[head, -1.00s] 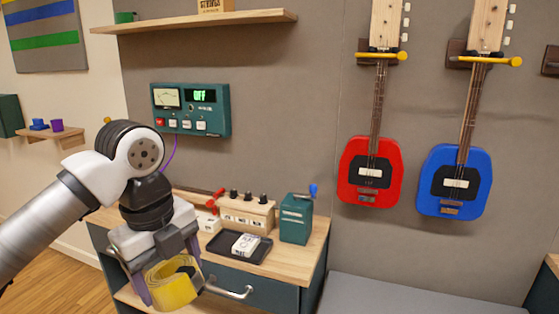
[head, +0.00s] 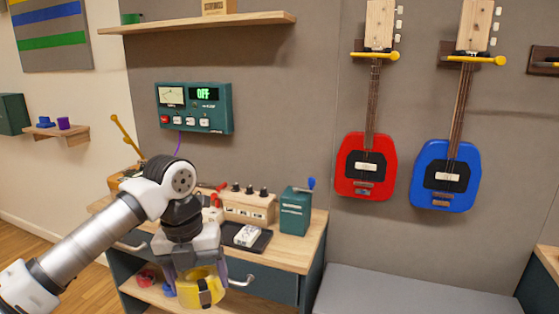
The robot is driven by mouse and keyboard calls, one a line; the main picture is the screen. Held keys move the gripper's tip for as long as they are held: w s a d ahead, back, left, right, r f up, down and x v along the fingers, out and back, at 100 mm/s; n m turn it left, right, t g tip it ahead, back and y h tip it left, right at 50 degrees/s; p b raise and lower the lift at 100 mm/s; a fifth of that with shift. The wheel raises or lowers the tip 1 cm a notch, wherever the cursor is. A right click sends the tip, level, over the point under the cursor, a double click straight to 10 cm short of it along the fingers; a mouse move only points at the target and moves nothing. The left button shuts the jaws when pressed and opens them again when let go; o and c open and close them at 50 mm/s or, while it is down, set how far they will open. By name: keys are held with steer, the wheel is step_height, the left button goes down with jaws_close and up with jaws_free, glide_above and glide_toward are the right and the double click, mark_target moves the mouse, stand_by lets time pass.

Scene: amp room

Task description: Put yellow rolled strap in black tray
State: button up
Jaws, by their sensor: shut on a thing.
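The yellow rolled strap (head: 203,287) is a thick roll with a black patch on its side. My gripper (head: 196,280) points down and is shut on it, with a finger at each side. It holds the strap in front of the wooden cabinet, near the drawer handle. The black tray (head: 262,241) lies on the cabinet top, behind and to the right of my gripper. A white box with dark print (head: 248,235) lies in the tray. My wrist hides the tray's left part.
A beige box with black knobs (head: 249,208) stands behind the tray. A green box with a blue crank (head: 295,212) stands at its right. The cabinet top (head: 290,256) is bare in front. Red and blue items (head: 148,277) sit on the lower shelf.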

steer(key=w+d+f+m+y, duration=0.1)
steer(key=w+d+f+m, duration=0.25)
steer(key=f+m, duration=0.6)
steer(key=w+d+f+m, duration=0.3)
steer(key=d+f+m, duration=0.1)
steer(key=f+m, duration=0.6)
steer(key=w+d+f+m+y, duration=0.1)
steer(key=w+d+f+m, duration=0.25)
steer(key=f+m, duration=0.6)
steer(key=s+d+f+m, duration=0.2)
steer(key=s+f+m, duration=0.2)
steer(key=f, duration=0.6)
steer(key=s+d+f+m, duration=0.1)
steer(key=s+f+m, duration=0.3)
steer(key=f, duration=0.7)
steer(key=shift+s+d+f, duration=0.15)
steer(key=shift+s+d, duration=0.05)
steer(key=shift+d, duration=0.2)
